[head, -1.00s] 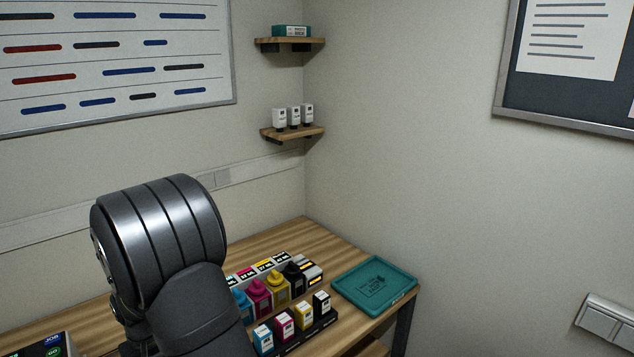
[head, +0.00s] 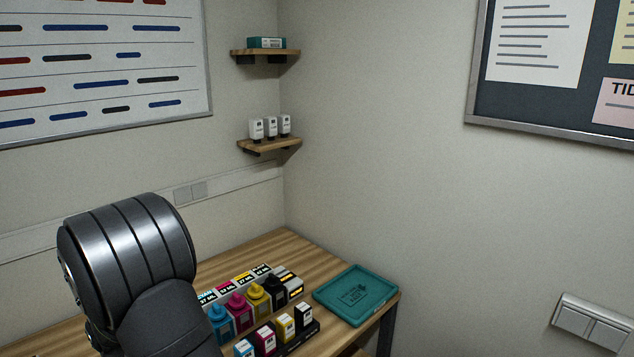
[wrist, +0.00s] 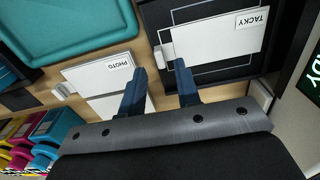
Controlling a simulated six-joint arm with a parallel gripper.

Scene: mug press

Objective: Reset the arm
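My gripper (wrist: 160,80) shows in the wrist view with its two dark blue fingers apart and nothing between them. It is open above the table. Beneath and ahead of it lie a white pad labelled PHOTO (wrist: 98,78) and a white pad labelled TACKY (wrist: 220,38). The TACKY pad lies over a dark board with a white outline (wrist: 282,45). In the head view a large dark arm link of mine fills the lower left. My gripper is hidden there.
A teal tray (head: 335,310) lies at the table's right corner. Several ink bottles (head: 240,312) and cartridges (head: 286,327) stand left of it; coloured bottles (wrist: 47,135) show in the wrist view. Two wall shelves (head: 268,146) (head: 264,54) hang above the table corner.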

